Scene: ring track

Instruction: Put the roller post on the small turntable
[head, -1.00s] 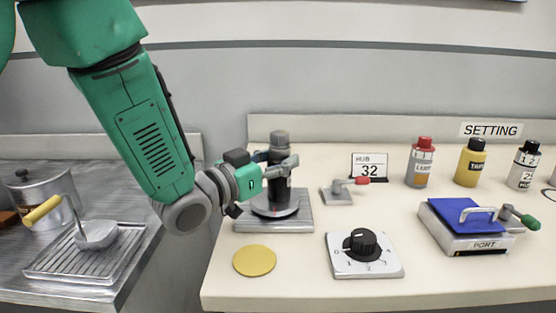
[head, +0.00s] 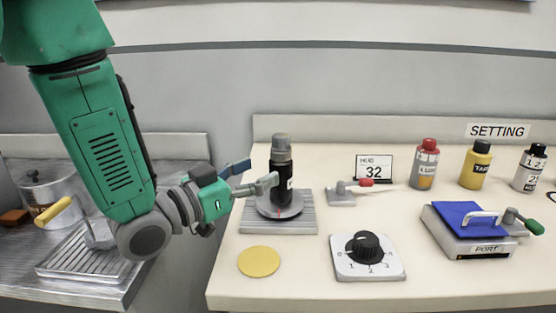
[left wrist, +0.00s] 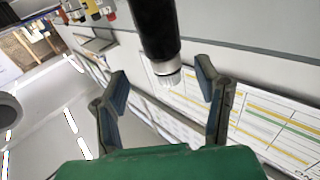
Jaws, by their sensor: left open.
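The roller post (head: 281,168), a black cylinder with a grey top, stands upright on the round grey plate of the small turntable (head: 279,208). The turntable sits on a ribbed metal base at the left of the cream bench. My left gripper (head: 257,174) is open, just left of the post. Its nearer finger overlaps the post's edge in the head view; I cannot tell whether they touch. In the left wrist view the post (left wrist: 155,28) shows beyond the two spread fingers, with nothing gripped. My right gripper is not in view.
A yellow disc (head: 258,262) and a dial (head: 367,256) lie in front. Farther right are bottles and a blue-topped port box (head: 470,228). A metal counter with a pot is at left.

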